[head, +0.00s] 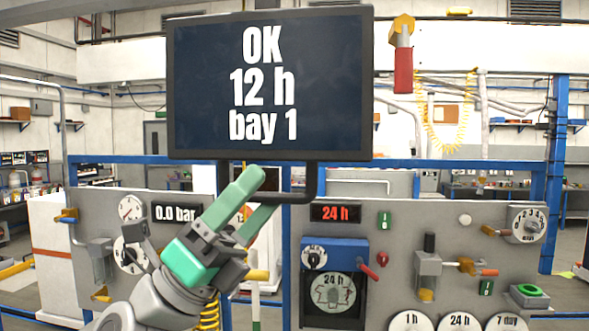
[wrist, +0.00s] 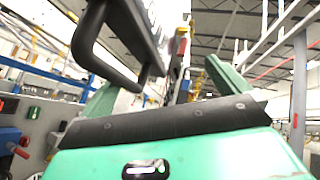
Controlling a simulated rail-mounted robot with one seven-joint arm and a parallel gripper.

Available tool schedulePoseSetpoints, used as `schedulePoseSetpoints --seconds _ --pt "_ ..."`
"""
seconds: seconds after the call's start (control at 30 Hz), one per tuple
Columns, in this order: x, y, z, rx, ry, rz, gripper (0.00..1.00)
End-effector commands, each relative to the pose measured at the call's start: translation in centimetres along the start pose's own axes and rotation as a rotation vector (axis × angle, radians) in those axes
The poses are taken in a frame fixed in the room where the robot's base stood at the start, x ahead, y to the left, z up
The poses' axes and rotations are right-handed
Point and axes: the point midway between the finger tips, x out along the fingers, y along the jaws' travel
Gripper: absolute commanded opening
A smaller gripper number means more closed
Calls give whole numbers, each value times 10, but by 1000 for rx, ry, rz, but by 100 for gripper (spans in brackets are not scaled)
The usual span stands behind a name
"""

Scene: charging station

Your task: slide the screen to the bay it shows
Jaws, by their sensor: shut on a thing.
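The screen (head: 270,85) is a large dark panel in a black frame, high at the centre of the head view. It reads "OK", "12 h", "bay 1" in white. A black U-shaped handle (head: 312,182) hangs below its lower edge; it also shows close up in the wrist view (wrist: 84,45). My gripper (head: 260,190), with green fingers, reaches up from below and is shut on the handle's left part. The fingers hide part of the handle bar, and the exact contact is hard to see. No bay number shows clearly on the panels below.
A grey panel with gauges and a "0.0 bar" display (head: 175,212) stands left. A red "24 h" display (head: 335,213) sits above a blue-topped unit (head: 335,252). A red-handled tool (head: 403,70) hangs right of the screen. A blue rail (head: 430,163) runs behind.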

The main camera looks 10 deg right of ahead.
Motion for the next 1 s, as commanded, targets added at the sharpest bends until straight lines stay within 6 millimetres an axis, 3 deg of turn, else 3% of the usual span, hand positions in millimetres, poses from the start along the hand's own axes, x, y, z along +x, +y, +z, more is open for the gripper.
schedulePoseSetpoints --seconds 0.03,0.23,0.27,0.43,0.47,0.5,1.0 --pt "43 -121 -35 125 144 -218 82" --pt "44 -121 -34 126 143 -218 82" --pt "-2 -8 6 8 -2 -8 82" --pt "-12 -5 6 8 -3 -7 81" --pt "-14 -4 6 8 -3 -6 69" --pt "-18 -3 6 8 -3 -5 38" --pt "-59 11 10 2 -5 4 36"
